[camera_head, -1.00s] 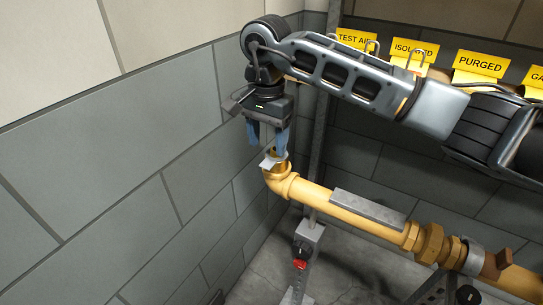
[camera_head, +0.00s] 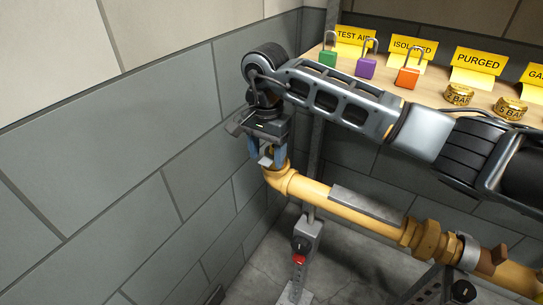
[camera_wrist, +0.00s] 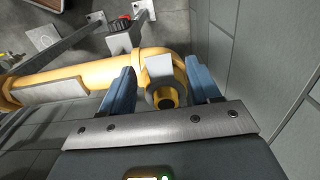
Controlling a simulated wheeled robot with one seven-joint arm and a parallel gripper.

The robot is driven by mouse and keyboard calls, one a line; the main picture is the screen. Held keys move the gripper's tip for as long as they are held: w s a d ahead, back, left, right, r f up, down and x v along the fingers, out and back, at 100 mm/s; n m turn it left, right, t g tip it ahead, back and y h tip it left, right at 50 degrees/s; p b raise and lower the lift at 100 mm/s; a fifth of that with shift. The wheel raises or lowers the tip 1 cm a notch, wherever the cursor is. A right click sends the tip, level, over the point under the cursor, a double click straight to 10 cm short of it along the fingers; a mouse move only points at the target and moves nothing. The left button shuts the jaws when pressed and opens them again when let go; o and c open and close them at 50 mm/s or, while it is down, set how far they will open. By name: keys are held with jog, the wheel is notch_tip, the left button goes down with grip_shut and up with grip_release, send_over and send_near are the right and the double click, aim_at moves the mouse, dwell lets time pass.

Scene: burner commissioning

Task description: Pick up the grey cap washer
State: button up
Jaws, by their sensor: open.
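The grey cap washer (camera_wrist: 157,66), a flat light-grey tab with a darker ring below it, sits at the open upturned end of the yellow pipe elbow (camera_wrist: 181,72) in the wrist view. In the head view a small pale part of the washer (camera_head: 265,161) shows at the elbow's top. My gripper (camera_head: 266,154) is over the pipe end, pointing down. In the wrist view its blue fingers (camera_wrist: 161,72) are apart, one on each side of the washer and pipe end. I cannot tell whether either finger touches them.
The grey block wall (camera_head: 110,190) is close on the left. The yellow pipe (camera_head: 345,204) runs right on a metal stand (camera_head: 305,245). A shelf (camera_head: 435,88) behind my arm carries green, purple and orange padlocks, yellow signs and brass caps.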

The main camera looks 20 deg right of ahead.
jog(key=shift+f, duration=0.15)
jog(key=shift+c, duration=0.3)
grip_shut()
dwell(0.4)
